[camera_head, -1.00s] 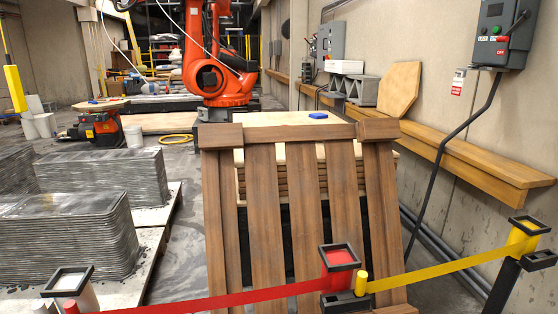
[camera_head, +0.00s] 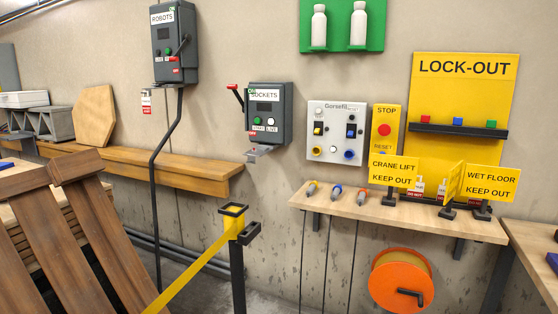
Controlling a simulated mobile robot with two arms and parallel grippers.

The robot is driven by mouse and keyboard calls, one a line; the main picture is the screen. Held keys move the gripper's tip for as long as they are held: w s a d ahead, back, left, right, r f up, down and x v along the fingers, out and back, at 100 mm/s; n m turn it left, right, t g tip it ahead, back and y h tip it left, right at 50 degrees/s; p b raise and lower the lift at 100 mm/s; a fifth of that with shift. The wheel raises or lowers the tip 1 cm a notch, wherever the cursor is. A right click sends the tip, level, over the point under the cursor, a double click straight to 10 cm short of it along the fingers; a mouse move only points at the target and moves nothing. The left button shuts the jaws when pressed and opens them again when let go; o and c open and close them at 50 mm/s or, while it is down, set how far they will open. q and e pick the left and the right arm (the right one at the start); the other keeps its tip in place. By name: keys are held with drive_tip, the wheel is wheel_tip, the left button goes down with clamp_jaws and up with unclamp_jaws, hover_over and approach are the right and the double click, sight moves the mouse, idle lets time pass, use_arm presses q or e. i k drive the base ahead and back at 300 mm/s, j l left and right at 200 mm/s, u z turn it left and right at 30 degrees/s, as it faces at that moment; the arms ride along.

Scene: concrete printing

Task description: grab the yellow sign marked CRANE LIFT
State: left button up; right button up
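The yellow sign marked CRANE LIFT KEEP OUT (camera_head: 393,170) stands upright on a small dark base on the wooden wall shelf (camera_head: 335,205). To its right stand a yellow sign seen at an angle (camera_head: 453,184) and a yellow sign marked WET FLOOR KEEP OUT (camera_head: 490,180). Neither of my grippers shows in the head view, so I cannot see their state.
Several markers (camera_head: 335,192) lie left of the sign. A yellow LOCK-OUT board (camera_head: 462,95) hangs behind. A barrier post (camera_head: 236,262) with yellow tape and a leaning wooden pallet (camera_head: 75,235) stand at the left. An orange reel (camera_head: 401,281) hangs below the shelf.

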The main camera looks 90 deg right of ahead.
sight(392, 171)
drive_tip(key=z, duration=3.8)
